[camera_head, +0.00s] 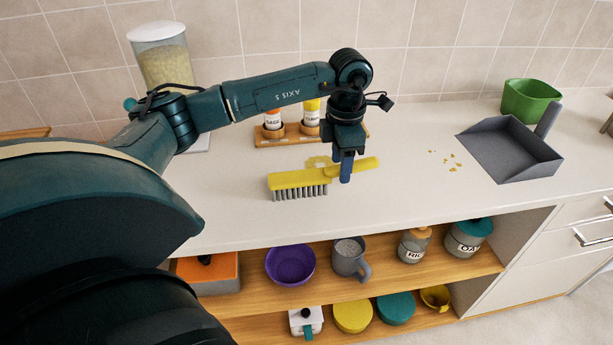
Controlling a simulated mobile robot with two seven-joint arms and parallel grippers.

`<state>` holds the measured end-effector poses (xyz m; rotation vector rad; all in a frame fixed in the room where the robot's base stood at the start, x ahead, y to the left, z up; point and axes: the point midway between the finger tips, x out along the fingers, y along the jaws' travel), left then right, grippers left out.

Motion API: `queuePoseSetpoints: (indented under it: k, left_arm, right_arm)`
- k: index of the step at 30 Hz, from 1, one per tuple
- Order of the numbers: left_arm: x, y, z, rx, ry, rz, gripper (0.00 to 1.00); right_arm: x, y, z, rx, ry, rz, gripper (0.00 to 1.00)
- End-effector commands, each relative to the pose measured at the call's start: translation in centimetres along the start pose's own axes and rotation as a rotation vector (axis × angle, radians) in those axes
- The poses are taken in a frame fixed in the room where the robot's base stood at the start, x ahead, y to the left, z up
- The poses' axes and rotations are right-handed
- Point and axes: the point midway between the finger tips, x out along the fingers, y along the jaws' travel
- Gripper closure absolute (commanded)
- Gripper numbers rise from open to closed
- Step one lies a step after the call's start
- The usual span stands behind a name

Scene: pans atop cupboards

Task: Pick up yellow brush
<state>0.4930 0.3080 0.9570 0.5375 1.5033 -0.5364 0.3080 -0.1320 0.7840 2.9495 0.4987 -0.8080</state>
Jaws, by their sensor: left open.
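The yellow brush (290,179) lies on the white countertop (420,185), grey bristles toward the front, its handle (366,165) pointing right. My left gripper (346,172) points down at the brush, with its fingers at the inner part of the handle, just right of the bristle block. The gripper is open. One finger hides part of the handle, and I cannot tell whether the fingers touch it. My right gripper is not in view.
A grey dustpan (505,150) and a green container (528,101) stand at the right, with yellow crumbs (450,159) beside them. A spice rack (290,138) and a tall grain dispenser (163,60) stand behind. Open shelves (430,274) below hold bowls, a mug and jars.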

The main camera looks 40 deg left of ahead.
Motion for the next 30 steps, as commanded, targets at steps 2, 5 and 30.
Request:
queuePoseSetpoints:
  k: [2,5,30]
  left_arm:
    - [1.2,-0.1,0.0,0.001,0.003,-0.003,0.51]
    - [2.1,0.0,0.0,0.001,0.002,-0.001,0.51]
    - [2.3,0.0,0.0,0.001,-0.001,0.0,0.98]
  right_arm:
    - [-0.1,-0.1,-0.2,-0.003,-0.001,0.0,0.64]
    - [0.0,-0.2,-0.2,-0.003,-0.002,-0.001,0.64]
    - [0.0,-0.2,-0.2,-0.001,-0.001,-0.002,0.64]
